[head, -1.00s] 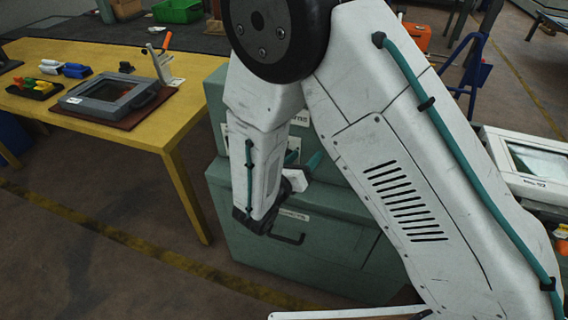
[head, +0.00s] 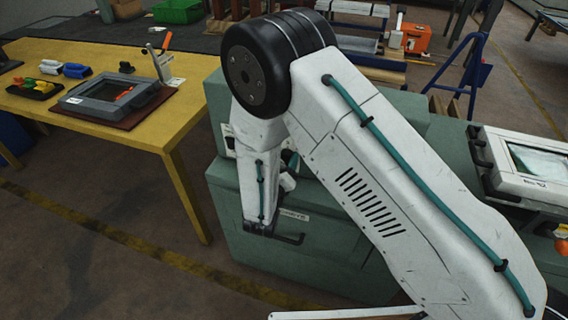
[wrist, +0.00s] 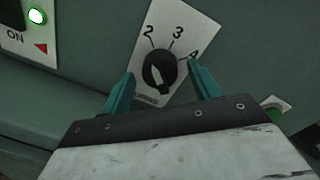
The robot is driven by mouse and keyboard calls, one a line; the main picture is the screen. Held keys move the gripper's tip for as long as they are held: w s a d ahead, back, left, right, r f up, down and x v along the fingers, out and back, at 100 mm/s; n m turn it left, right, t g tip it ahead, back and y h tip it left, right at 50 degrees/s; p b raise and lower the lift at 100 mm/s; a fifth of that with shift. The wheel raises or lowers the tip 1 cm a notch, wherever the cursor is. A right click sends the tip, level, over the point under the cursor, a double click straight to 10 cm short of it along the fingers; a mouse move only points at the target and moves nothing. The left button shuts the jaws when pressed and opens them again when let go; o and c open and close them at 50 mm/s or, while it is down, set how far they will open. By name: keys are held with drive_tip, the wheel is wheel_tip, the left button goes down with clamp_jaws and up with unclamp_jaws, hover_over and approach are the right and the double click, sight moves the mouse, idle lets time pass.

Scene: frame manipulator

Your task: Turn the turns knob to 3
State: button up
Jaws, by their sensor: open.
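The black turns knob (wrist: 155,66) sits on a white plate (wrist: 177,24) printed with 2, 3 and 4, on a green panel. The plate looks tilted in the wrist view. I cannot tell for sure which number the knob points at. My gripper (wrist: 161,69) is open, its two teal fingers on the left and right of the knob, apart from it in the picture. How deep the tips reach is unclear. In the head view the knob is not visible, and my arm hides most of the gripper.
A lit green light (wrist: 37,16) with an ON label is at the wrist view's top left. Another green part (wrist: 271,113) is at the right. In the head view, a green cabinet (head: 330,245) stands behind my arm, with a yellow table (head: 125,134) left.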

drive_tip(key=c, duration=1)
drive_tip(key=shift+m, duration=0.3)
drive_tip(key=m, duration=0.4)
drive_tip(key=shift+m, duration=2.2)
drive_tip(key=o, duration=1)
